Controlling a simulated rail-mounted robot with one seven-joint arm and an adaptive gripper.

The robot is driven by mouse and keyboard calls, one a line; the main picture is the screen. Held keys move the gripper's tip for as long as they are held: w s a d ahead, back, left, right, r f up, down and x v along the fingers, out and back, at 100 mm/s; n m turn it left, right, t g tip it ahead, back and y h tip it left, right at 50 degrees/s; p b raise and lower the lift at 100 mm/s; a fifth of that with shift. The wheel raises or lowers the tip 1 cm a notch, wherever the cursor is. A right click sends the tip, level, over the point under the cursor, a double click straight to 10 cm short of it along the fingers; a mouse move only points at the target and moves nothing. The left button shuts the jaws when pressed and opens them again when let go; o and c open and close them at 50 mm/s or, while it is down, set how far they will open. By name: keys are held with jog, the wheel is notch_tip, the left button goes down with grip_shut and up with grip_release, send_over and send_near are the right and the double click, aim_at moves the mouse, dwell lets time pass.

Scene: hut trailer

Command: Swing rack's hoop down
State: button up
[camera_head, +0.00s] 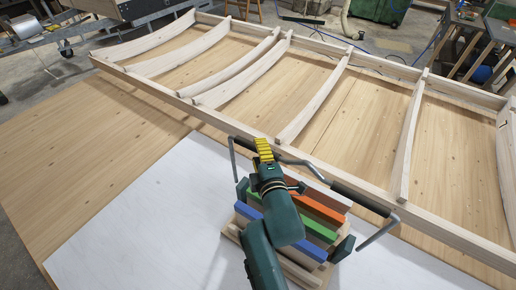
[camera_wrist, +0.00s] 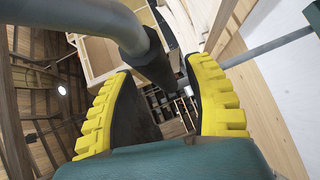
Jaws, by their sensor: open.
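The rack (camera_head: 320,228) stands on the white sheet, with blue, green and orange bars across it. Its hoop (camera_head: 361,199) is a grey tube with dark sleeves and stands raised over the rack, its legs meeting dark brackets at the sides. My gripper (camera_head: 263,148) has yellow ribbed fingers and is at the left part of the hoop's top bar. In the wrist view my gripper (camera_wrist: 160,68) is open, and the hoop (camera_wrist: 112,12) crosses close to the fingertips, a dark sleeve showing at the gap. I cannot tell whether they touch. My arm hides part of the rack.
A long wooden frame with curved ribs (camera_head: 318,100) lies just behind the rack. White sheet (camera_head: 130,225) lies clear left of the rack. A metal cart (camera_head: 135,12) and sawhorses (camera_head: 470,35) stand farther back.

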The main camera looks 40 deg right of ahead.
jog(key=shift+x, duration=0.95)
jog(key=shift+s, duration=0.1)
grip_shut()
